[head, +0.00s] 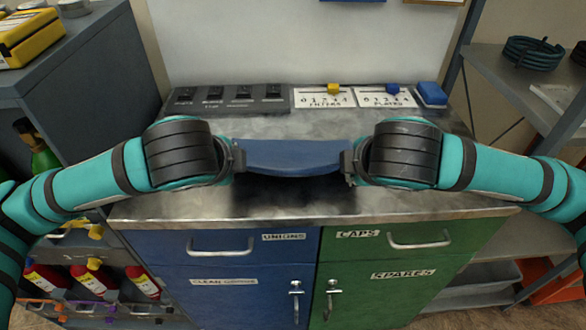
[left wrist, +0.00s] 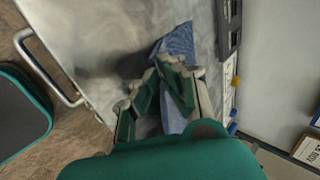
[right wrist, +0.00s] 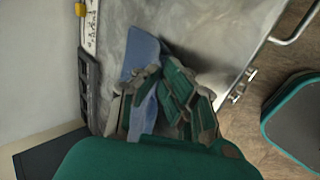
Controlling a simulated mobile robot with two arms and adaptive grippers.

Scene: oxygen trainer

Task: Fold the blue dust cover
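The blue dust cover (head: 292,157) hangs as a sagging band between my two grippers, above the metal benchtop, with a dark shadow beneath it. My left gripper (head: 239,160) is at its left end and my right gripper (head: 347,165) at its right end. Both look shut on the cover's edges. In the left wrist view the cover (left wrist: 179,42) runs past the fingers (left wrist: 164,80). In the right wrist view the cover (right wrist: 143,55) also passes by the fingers (right wrist: 165,85). The exact pinch points are partly hidden by the fingers.
The benchtop (head: 430,205) is bare around the cover. Along its back are a dark switch strip (head: 230,98), two label plates with a yellow knob (head: 334,88) and blue knob (head: 393,88), and a blue block (head: 431,94). Shelves stand on both sides.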

